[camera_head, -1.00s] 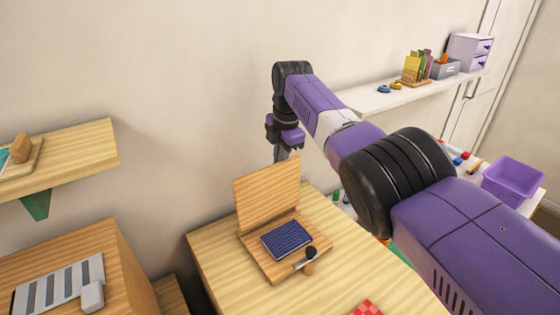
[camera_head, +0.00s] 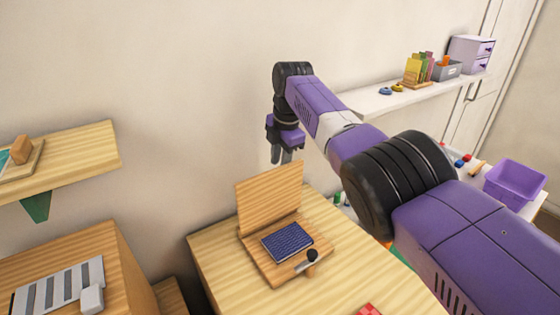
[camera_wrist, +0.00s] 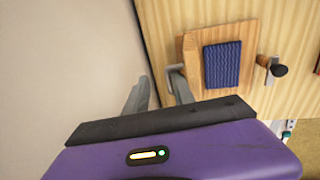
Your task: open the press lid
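The wooden press (camera_head: 282,268) sits on the light wood table, with a dark blue pad (camera_head: 287,241) on its base and a dark-knobbed handle (camera_head: 310,256) at its front. Its lid (camera_head: 270,198) stands up at the rear of the base, close to upright. My gripper (camera_head: 281,156) points down just above the lid's top edge and appears clear of it. In the wrist view my gripper (camera_wrist: 159,92) shows two grey fingers apart with nothing between them. The blue pad (camera_wrist: 222,65) and handle (camera_wrist: 277,70) lie to their right.
The wall is close behind my gripper. A red checked item (camera_head: 368,310) lies at the table's front. A wall shelf (camera_head: 75,160) is at left, and another shelf (camera_head: 400,98) with small goods is at right. A purple bin (camera_head: 515,182) stands at far right.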

